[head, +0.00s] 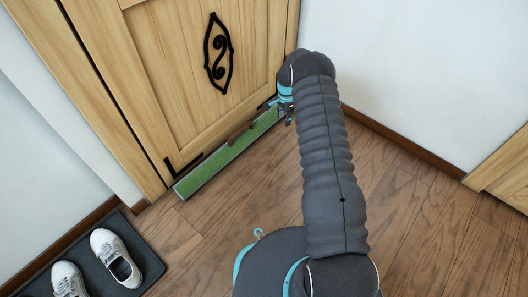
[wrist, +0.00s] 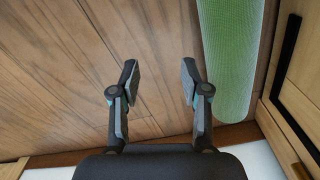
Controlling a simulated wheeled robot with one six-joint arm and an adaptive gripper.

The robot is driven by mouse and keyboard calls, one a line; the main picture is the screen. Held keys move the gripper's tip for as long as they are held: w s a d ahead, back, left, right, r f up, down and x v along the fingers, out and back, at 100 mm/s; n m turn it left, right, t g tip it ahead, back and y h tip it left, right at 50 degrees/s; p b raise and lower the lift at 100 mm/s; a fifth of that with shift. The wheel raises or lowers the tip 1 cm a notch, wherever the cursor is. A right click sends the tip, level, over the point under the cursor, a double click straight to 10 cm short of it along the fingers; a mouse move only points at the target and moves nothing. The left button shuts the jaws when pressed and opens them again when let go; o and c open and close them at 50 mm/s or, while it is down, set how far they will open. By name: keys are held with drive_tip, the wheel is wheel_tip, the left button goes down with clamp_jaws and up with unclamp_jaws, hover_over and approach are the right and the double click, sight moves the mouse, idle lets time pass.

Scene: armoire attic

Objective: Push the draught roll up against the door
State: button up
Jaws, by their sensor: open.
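The draught roll is a long green roll (head: 228,152) lying on the wood floor along the foot of the wooden door (head: 165,75). In the wrist view the roll (wrist: 228,60) lies right of my fingers, with a narrow brown strip between it and the door (wrist: 300,105). In the head view my gripper (head: 288,110) is near the roll's far end, which my arm partly hides.
A dark tray (head: 125,247) with white shoes (head: 115,256) stands at lower left. A white wall (head: 420,70) with a brown skirting board (head: 400,141) is to the right. A wooden cabinet (head: 505,170) stands at the right edge. Floor (head: 420,215) right of my arm is clear.

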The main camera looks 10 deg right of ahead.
wheel_tip(320, 180, up, 12)
drive_tip(key=a, duration=0.2)
drive_tip(key=shift+w+f, duration=0.2)
drive_tip(key=shift+n, duration=0.4)
drive_tip(key=s+a+n+g, duration=0.1)
drive_tip(key=s+n, duration=0.4)
drive_tip(key=s, duration=0.3)
drive_tip(key=s+a+r+n+t+p, duration=0.2)
drive_tip(key=s+r+p, duration=0.1)
drive_tip(key=s+r, duration=1)
drive_tip(key=s+a+r+n+t+p, duration=0.2)
drive_tip(key=s+r+n+p, duration=0.1)
drive_tip(key=s+r, duration=1)
drive_tip(key=s+a+r+n+t+p, duration=0.2)
drive_tip(key=s+r+n+p, duration=0.1)
drive_tip(key=s+r, duration=1)
wheel_tip(320, 180, up, 6)
drive_tip(key=shift+a+f+t+p, duration=0.1)
drive_tip(key=shift+a+t+p, duration=0.2)
drive_tip(key=shift+p, duration=0.55)
